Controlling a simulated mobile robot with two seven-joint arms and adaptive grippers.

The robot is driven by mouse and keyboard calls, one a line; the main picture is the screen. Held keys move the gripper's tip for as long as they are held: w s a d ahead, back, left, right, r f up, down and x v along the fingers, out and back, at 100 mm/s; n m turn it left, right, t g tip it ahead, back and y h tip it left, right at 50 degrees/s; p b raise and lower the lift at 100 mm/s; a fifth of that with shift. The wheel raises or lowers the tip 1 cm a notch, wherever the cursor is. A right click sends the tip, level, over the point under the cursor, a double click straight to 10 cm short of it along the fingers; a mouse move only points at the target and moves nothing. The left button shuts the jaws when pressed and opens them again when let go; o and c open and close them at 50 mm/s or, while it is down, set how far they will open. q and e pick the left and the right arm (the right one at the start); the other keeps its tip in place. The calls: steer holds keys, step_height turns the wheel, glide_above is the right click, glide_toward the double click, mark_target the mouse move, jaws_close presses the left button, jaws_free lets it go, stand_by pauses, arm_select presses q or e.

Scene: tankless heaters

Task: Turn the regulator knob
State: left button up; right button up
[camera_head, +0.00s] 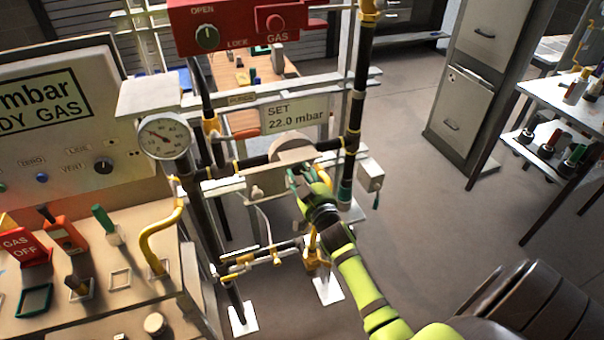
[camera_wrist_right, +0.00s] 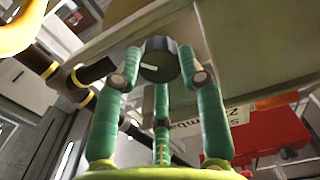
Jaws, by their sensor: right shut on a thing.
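The regulator knob (camera_wrist_right: 160,62) is dark and round with a short pale mark on its face, seen in the right wrist view. My right gripper (camera_wrist_right: 160,78) has green fingers on both sides of the knob and one below, shut on it. In the head view my right gripper (camera_head: 298,172) is at the front of the round beige regulator body (camera_head: 292,147) on the dark pipe, and its fingers hide the knob. A dial gauge (camera_head: 163,135) hangs left of the regulator. A sign (camera_head: 295,116) above it reads "SET 22.0 mbar". My left gripper is not in view.
A red box (camera_head: 235,25) with a green knob and "GAS" marking is above the pipes. A control bench (camera_head: 90,290) with switches stands at the left. A grey cabinet (camera_head: 455,110) and a white table (camera_head: 560,100) are at the right, with open floor before them.

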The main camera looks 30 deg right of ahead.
steer(key=m, duration=0.3)
steer(key=shift+p, duration=0.4)
steer(key=shift+m, duration=1.4)
steer(key=o, duration=0.9)
